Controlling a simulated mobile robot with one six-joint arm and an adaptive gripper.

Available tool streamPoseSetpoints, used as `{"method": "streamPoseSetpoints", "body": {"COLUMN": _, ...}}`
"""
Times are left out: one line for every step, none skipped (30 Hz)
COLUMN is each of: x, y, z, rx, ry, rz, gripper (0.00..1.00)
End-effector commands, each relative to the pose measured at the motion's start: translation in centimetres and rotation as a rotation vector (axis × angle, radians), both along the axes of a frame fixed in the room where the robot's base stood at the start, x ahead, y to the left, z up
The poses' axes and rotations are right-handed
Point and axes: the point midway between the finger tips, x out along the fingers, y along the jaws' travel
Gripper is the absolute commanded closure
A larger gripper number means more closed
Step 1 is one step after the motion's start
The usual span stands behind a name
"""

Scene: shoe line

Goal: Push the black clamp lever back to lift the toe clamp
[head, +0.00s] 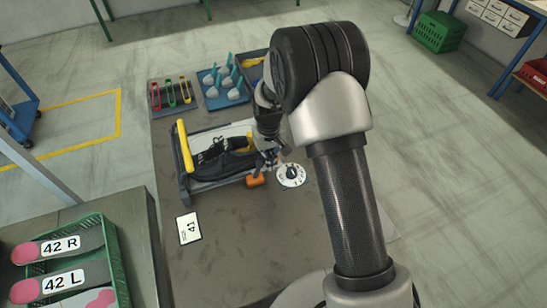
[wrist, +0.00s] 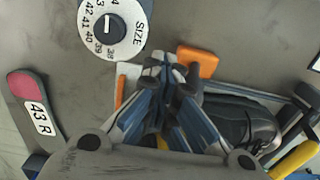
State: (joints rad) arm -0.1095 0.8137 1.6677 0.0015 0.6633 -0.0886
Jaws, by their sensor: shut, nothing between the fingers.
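A black shoe (head: 222,160) lies in a grey fixture (head: 212,184) on the table, and it also shows in the wrist view (wrist: 240,122). A yellow bar (head: 184,147) stands at the fixture's left end, and it shows at lower right in the wrist view (wrist: 296,158). Dark bars (wrist: 296,112) show near the shoe's toe; I cannot tell which is the black clamp lever. My gripper (head: 268,163) is low by the shoe's heel end, between the orange block (head: 256,180) and the dial. Its fingers (wrist: 166,72) are shut and empty, and hide part of the fixture.
A white size dial (head: 291,175) lies just right of my gripper. A card reading 41 (head: 189,228) lies in front. Coloured tools (head: 170,94) and a blue tray (head: 222,97) are behind. A green crate (head: 119,262) holds labelled insoles at lower left. The front table surface is mostly clear.

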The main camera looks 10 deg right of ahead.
Motion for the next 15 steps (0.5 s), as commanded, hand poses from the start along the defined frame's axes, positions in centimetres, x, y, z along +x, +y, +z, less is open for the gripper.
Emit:
{"method": "streamPoseSetpoints", "body": {"x": -0.1, "y": 0.3, "z": 0.0, "rx": 0.0, "ry": -0.001, "rz": 0.001, "gripper": 1.0}}
{"method": "streamPoseSetpoints", "body": {"x": -0.1, "y": 0.4, "z": 0.0, "rx": 0.0, "ry": -0.001, "rz": 0.001, "gripper": 1.0}}
{"method": "streamPoseSetpoints", "body": {"x": -0.1, "y": 0.6, "z": 0.1, "rx": 0.0, "ry": -0.001, "rz": 0.001, "gripper": 1.0}}
{"method": "streamPoseSetpoints", "body": {"x": -0.1, "y": 0.7, "z": 0.1, "rx": 0.0, "ry": -0.001, "rz": 0.001, "gripper": 1.0}}
{"method": "streamPoseSetpoints", "body": {"x": -0.1, "y": 0.9, "z": 0.1, "rx": 0.0, "ry": -0.001, "rz": 0.001, "gripper": 1.0}}
{"method": "streamPoseSetpoints", "body": {"x": -0.2, "y": 1.1, "z": 0.1, "rx": -0.001, "ry": -0.001, "rz": 0.001, "gripper": 1.0}}
{"method": "streamPoseSetpoints", "body": {"x": -0.2, "y": 1.2, "z": 0.1, "rx": -0.001, "ry": -0.001, "rz": 0.001, "gripper": 1.0}}
{"method": "streamPoseSetpoints", "body": {"x": -0.2, "y": 1.4, "z": 0.1, "rx": -0.001, "ry": -0.001, "rz": 0.001, "gripper": 1.0}}
{"method": "streamPoseSetpoints", "body": {"x": -0.3, "y": 1.6, "z": 0.1, "rx": -0.001, "ry": -0.002, "rz": 0.001, "gripper": 1.0}}
{"method": "streamPoseSetpoints", "body": {"x": -0.3, "y": 1.7, "z": 0.1, "rx": -0.001, "ry": -0.002, "rz": 0.001, "gripper": 1.0}}
{"method": "streamPoseSetpoints", "body": {"x": -0.3, "y": 1.8, "z": 0.1, "rx": -0.001, "ry": -0.002, "rz": 0.001, "gripper": 1.0}}
{"method": "streamPoseSetpoints", "body": {"x": -0.3, "y": 2.0, "z": 0.1, "rx": -0.001, "ry": -0.002, "rz": 0.001, "gripper": 1.0}}
{"method": "streamPoseSetpoints", "body": {"x": -0.4, "y": 2.2, "z": 0.1, "rx": -0.001, "ry": -0.002, "rz": 0.001, "gripper": 1.0}}
{"method": "streamPoseSetpoints", "body": {"x": -0.4, "y": 2.3, "z": 0.1, "rx": -0.001, "ry": -0.002, "rz": 0.001, "gripper": 1.0}}
{"method": "streamPoseSetpoints", "body": {"x": -0.4, "y": 2.5, "z": 0.1, "rx": -0.001, "ry": -0.002, "rz": 0.001, "gripper": 1.0}}
